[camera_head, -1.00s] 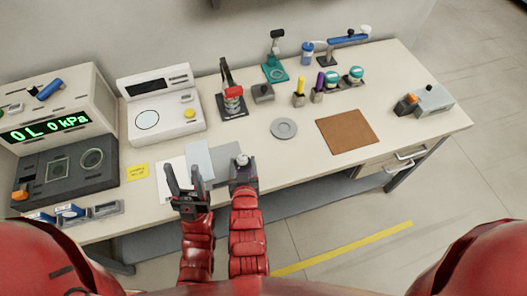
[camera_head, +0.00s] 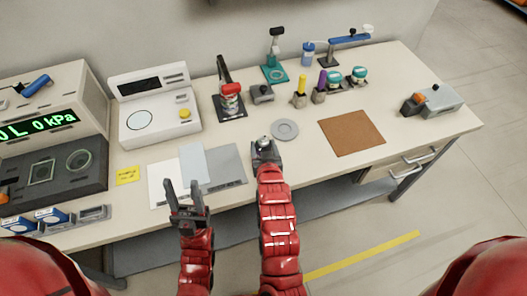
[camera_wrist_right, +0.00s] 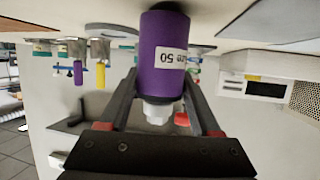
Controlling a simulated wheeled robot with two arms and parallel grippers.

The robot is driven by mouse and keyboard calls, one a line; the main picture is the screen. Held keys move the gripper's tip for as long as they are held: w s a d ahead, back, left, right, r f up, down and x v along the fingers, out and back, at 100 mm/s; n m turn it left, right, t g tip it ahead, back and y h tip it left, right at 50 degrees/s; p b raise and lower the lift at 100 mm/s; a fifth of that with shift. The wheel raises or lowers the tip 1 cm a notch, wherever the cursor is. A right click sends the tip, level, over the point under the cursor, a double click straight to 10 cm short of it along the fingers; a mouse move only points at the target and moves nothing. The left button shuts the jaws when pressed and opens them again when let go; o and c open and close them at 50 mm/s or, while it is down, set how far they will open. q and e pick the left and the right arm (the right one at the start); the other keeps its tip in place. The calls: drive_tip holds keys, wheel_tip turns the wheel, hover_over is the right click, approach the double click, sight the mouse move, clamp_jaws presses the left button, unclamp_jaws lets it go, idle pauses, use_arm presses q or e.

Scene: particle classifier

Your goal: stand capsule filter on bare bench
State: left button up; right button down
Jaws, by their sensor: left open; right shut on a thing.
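The capsule filter (camera_wrist_right: 163,45) is purple with a white label and a white nozzle end. It sits between the fingers of my right gripper (camera_wrist_right: 165,100) in the right wrist view, which looks upside down. My right gripper (camera_head: 265,152) is shut on it in the head view, where only its pale top (camera_head: 264,141) shows. The capsule is upright, with its lower end at or very close to the bare bench (camera_head: 310,165); contact is hard to tell. My left gripper (camera_head: 186,200) is open and empty at the bench's front edge.
A grey round disc (camera_head: 285,129) lies just behind the right gripper. A brown mat (camera_head: 351,132) is to the right, grey and white sheets (camera_head: 226,168) to the left. Bare bench lies between disc, mat and front edge. Purple and yellow cylinders (camera_head: 300,88) stand further back.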

drive_tip(key=shift+f, duration=0.5)
drive_tip(key=shift+r, duration=0.15)
drive_tip(key=shift+c, duration=0.5)
unclamp_jaws()
